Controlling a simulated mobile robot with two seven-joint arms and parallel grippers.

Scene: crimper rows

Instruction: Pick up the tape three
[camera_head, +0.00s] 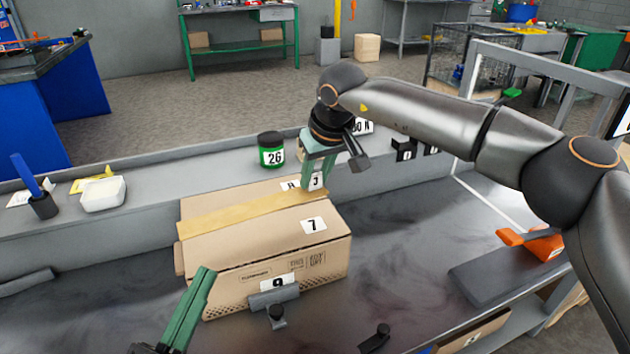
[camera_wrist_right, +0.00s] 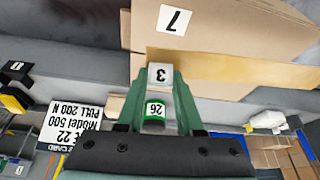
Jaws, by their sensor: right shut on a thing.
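A tan tape strip (camera_head: 235,214) runs across the top of a cardboard box (camera_head: 265,250). A white label marked 3 (camera_head: 317,181) sits by its right end. In the wrist view the label (camera_wrist_right: 160,73) lies between the fingertips, at the end of the strip (camera_wrist_right: 240,68). I take this to be tape three. My right gripper (camera_head: 317,172) points down at the far right edge of the box, its green fingers shut on the labelled end. My left gripper (camera_head: 190,308) is low at the front left of the box, partly out of frame; its opening is unclear.
A green and black can marked 26 (camera_head: 271,149) stands on the grey ledge behind the box. A white tub (camera_head: 103,193) and a dark cup (camera_head: 43,206) stand at left. An orange tool (camera_head: 535,240) rests at right. The bench right of the box is mostly clear.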

